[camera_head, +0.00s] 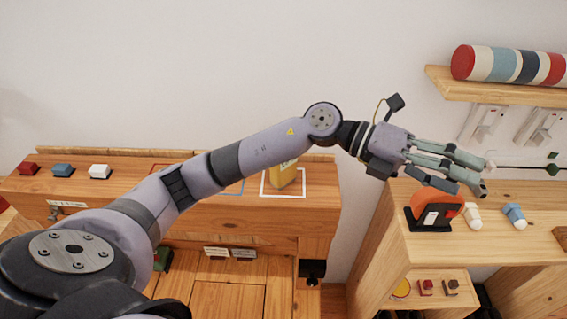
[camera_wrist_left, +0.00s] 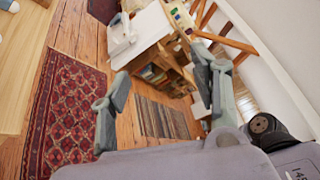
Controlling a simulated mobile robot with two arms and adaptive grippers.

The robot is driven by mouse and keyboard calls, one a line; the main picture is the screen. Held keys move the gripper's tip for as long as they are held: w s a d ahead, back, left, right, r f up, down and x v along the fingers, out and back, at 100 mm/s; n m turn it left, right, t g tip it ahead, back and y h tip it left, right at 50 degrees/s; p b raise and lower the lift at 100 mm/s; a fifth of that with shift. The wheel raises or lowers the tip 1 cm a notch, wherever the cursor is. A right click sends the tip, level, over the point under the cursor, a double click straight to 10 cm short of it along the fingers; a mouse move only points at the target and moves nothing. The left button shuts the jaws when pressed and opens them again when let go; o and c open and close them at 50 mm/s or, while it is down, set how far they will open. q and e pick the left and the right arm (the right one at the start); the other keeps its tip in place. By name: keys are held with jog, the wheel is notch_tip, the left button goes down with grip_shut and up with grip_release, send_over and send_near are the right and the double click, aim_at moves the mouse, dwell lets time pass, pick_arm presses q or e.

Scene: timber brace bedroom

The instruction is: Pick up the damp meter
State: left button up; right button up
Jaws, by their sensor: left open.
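I cannot tell for certain which thing is the damp meter. A yellow upright object (camera_head: 283,173) stands inside a white outlined square on the wooden bench, partly behind my left arm. An orange and black object (camera_head: 440,211) stands on the right-hand wooden cabinet. My left gripper (camera_head: 475,172) is open and empty, stretched to the right, above and behind the orange object in the picture. The left wrist view shows its fingers (camera_wrist_left: 160,100) spread, with nothing between them. My right gripper is in neither view.
Red, blue and white blocks (camera_head: 62,170) sit on the bench's left. A shelf (camera_head: 495,92) with a striped roll is above. In the left wrist view, a patterned rug (camera_wrist_left: 67,115) covers floorboards.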

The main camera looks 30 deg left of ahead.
pick_arm(q)
jog(key=w+a+f+m+g+y, duration=0.1)
jog(key=w+a+f+m+y, duration=0.15)
jog(key=a+f+y, duration=0.45)
notch_tip(320, 180, up, 5)
jog(key=n+y, duration=0.4)
jog(key=y, duration=0.6)
send_over(282, 175)
jog(key=w+a, duration=0.2)
jog(key=w, duration=0.1)
jog(key=f, duration=0.5)
jog(key=f+p, duration=0.1)
jog(key=f, duration=0.4)
jog(key=f+p, duration=0.1)
jog(key=f, duration=0.5)
jog(key=shift+s+d, duration=0.2)
jog(key=shift+d, duration=0.1)
jog(key=shift+f, duration=0.35)
jog(key=shift+c, duration=0.3)
